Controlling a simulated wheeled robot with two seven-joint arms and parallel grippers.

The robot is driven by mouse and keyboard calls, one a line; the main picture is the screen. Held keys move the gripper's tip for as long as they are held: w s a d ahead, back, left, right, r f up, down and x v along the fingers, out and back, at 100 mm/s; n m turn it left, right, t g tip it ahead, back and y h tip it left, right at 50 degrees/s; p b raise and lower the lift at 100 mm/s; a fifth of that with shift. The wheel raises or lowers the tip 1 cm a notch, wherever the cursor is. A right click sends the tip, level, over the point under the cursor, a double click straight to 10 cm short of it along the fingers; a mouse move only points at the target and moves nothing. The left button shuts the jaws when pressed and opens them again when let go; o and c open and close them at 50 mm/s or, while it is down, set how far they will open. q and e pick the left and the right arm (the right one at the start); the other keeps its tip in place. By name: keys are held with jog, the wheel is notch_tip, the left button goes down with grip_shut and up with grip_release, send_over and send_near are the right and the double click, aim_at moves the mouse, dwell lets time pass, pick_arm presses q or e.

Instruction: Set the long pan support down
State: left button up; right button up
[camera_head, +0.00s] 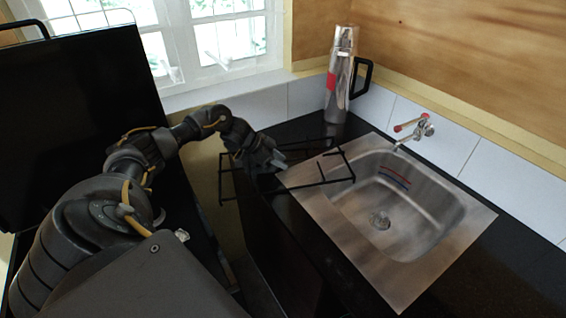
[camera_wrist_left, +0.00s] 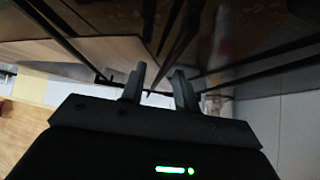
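The long pan support (camera_head: 347,164) is a black wire frame with short legs. Contact below the support cannot be made out. My right gripper is not in view.
A silver flask (camera_head: 343,75) with a red band and black handle stands at the back corner. A black upright panel (camera_head: 75,110) stands at left. Dark counter (camera_head: 480,275) lies free right of the sink.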

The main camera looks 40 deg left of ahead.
pick_arm(q)
jog(key=shift+c, duration=0.3)
grip_shut()
dwell(1.1)
jog(key=shift+w+r, duration=0.1)
